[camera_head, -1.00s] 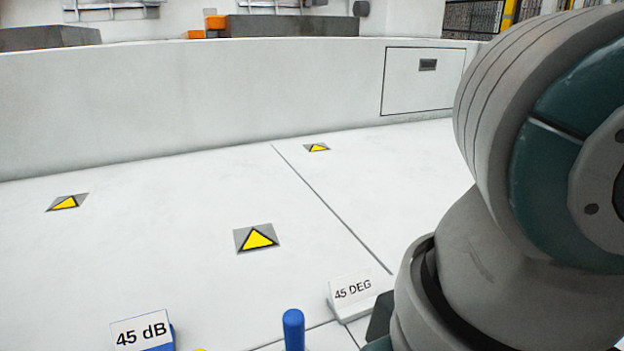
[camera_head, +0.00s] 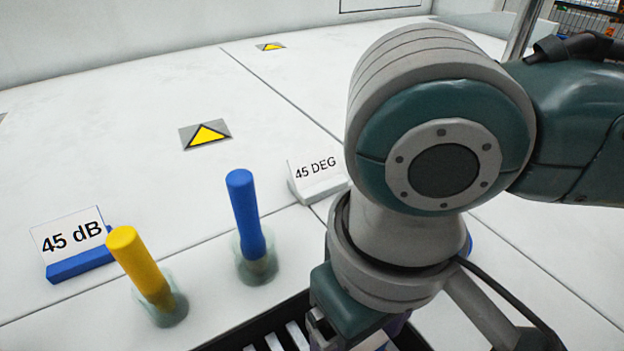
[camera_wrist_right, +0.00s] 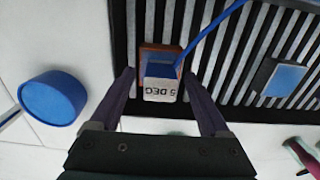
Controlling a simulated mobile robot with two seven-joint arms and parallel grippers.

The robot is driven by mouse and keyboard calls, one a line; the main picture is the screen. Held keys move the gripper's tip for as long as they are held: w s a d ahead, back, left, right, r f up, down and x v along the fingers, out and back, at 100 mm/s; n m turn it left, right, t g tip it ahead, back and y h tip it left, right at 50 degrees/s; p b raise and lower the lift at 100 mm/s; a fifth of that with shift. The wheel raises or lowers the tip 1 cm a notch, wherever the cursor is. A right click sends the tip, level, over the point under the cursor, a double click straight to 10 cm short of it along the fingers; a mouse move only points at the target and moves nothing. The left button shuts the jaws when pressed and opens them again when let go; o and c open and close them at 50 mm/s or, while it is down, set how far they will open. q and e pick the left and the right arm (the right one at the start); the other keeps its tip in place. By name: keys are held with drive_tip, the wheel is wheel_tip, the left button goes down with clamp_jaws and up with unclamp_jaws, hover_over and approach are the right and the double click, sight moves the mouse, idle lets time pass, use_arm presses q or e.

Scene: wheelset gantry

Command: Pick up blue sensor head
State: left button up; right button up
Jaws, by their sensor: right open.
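A small block with a blue top, likely the blue sensor head (camera_wrist_right: 163,69), shows in the right wrist view. It has a white label ending in "5 DEG", a brown edge and a blue cable leading up to the right. It sits on a black slatted rack. My right gripper (camera_wrist_right: 159,76) is open, with its two dark fingers on either side of the block and visible gaps between. In the head view my right wrist hides the block and most of the gripper. My left gripper is not in view.
A second blue-topped block (camera_wrist_right: 281,79) lies on the slats to the right. In the head view a blue rod (camera_head: 245,215) and a yellow rod (camera_head: 138,262) stand in clear cups. Signs "45 dB" (camera_head: 68,240) and "45 DEG" (camera_head: 316,172) stand near.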

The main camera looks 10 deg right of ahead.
drive_tip(key=shift+f, duration=0.15)
clamp_jaws()
idle(0.5)
